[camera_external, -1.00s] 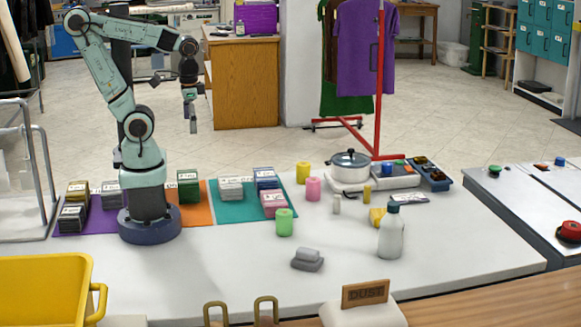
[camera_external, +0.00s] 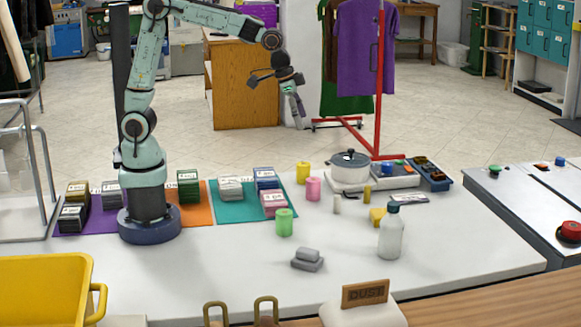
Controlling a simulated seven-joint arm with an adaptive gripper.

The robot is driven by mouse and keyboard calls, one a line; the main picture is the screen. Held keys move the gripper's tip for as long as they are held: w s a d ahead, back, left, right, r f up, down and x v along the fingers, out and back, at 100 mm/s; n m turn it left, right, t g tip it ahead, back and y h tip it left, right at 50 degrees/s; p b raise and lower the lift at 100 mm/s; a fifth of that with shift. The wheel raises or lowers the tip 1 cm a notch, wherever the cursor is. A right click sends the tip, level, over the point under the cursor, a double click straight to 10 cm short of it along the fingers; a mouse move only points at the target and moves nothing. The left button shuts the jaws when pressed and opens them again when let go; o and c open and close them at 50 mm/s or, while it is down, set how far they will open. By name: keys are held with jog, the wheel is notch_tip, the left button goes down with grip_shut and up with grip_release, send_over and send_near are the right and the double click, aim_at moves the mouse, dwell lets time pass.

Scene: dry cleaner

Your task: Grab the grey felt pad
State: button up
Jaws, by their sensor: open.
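A grey item (camera_external: 307,264) lies near the front middle of the white table. It looks like a small lighter block on a wider, darker grey slab; I cannot tell which piece is the felt pad. A light grey stack (camera_external: 231,187) with a label sits on the teal mat, and it is also unclear whether that is felt. My gripper (camera_external: 300,117) is high above the back of the table, apart from everything, pointing down and tilted. It is open and appears empty, though its fingers are small in the picture.
A white bottle (camera_external: 391,234) and a yellow piece (camera_external: 378,216) stand right of the grey item. A green spool (camera_external: 284,222), pink spool (camera_external: 313,188) and lidded pot (camera_external: 350,167) are behind it. The table front around the grey item is clear.

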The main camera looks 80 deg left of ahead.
jog(key=w+d+f+m+g, duration=0.1)
jog(key=w+d+f+m, duration=0.15)
jog(key=d+f, duration=0.65)
jog(key=m+g, duration=0.2)
jog(key=g, duration=0.1)
send_over(307, 250)
jog(key=shift+y, duration=0.4)
notch_tip(307, 250, down, 12)
jog(key=shift+r, duration=0.15)
jog(key=shift+f, duration=3.2)
jog(key=c, duration=1.2)
